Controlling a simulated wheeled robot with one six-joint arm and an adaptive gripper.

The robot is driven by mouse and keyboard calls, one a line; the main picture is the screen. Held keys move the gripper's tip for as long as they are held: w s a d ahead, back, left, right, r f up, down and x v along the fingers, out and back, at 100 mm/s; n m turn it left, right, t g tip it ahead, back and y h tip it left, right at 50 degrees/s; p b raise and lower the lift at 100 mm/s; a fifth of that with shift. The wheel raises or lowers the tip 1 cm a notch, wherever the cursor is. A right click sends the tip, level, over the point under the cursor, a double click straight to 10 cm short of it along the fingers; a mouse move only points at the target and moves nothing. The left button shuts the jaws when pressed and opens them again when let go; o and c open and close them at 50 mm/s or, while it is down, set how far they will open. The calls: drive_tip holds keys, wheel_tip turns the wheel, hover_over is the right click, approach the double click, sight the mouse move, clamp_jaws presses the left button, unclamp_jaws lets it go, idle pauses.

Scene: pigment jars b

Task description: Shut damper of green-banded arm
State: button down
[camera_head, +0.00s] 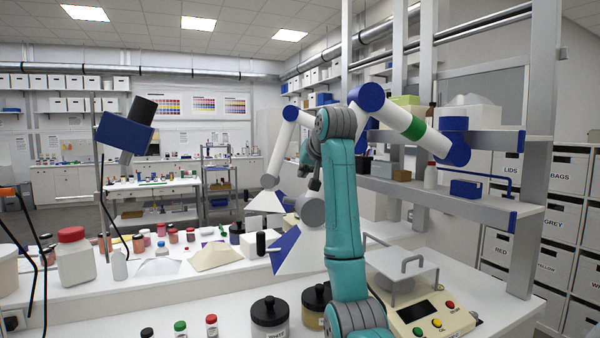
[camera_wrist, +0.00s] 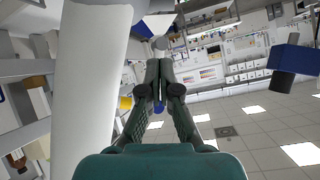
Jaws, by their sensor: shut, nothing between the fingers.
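The green-banded arm (camera_head: 390,110) is a white tube with a green band (camera_head: 413,128), at upper right in the head view. It runs between a blue joint (camera_head: 368,97) and another blue joint (camera_head: 455,125). My teal arm hides what lies below the left joint. My gripper (camera_head: 314,180) is shut and empty, raised above the bench. In the wrist view its dark fingers (camera_wrist: 159,80) meet beside a large white tube (camera_wrist: 92,85). I cannot make out a damper handle.
A second white arm (camera_head: 281,150) with a hood (camera_head: 265,202) hangs further left. A balance (camera_head: 420,305) and dark-lidded jars (camera_head: 270,318) stand below my arm. A shelf (camera_head: 450,200) is at right. A dark blue box on a stand (camera_head: 124,132) is at left.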

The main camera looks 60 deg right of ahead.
sight(290, 199)
drive_tip(key=x, duration=0.6)
drive_tip(key=shift+w+d+f, duration=0.1)
drive_tip(key=shift+w+f, duration=0.05)
drive_tip(key=shift+w, duration=0.05)
drive_tip(key=shift+w+f, duration=0.2)
drive_tip(key=shift+f, duration=0.4)
drive_tip(key=shift+w+f, duration=0.15)
drive_tip(key=shift+f, duration=0.45)
drive_tip(key=shift+w+f, duration=0.2)
drive_tip(key=shift+f, duration=0.5)
drive_tip(key=shift+w+a+f+n+g, duration=0.15)
drive_tip(key=shift+w+f, duration=0.05)
drive_tip(key=shift+f, duration=0.3)
drive_tip(key=shift+w+a+f+n+g, duration=0.15)
drive_tip(key=shift+f, duration=0.35)
drive_tip(key=shift+r, duration=0.1)
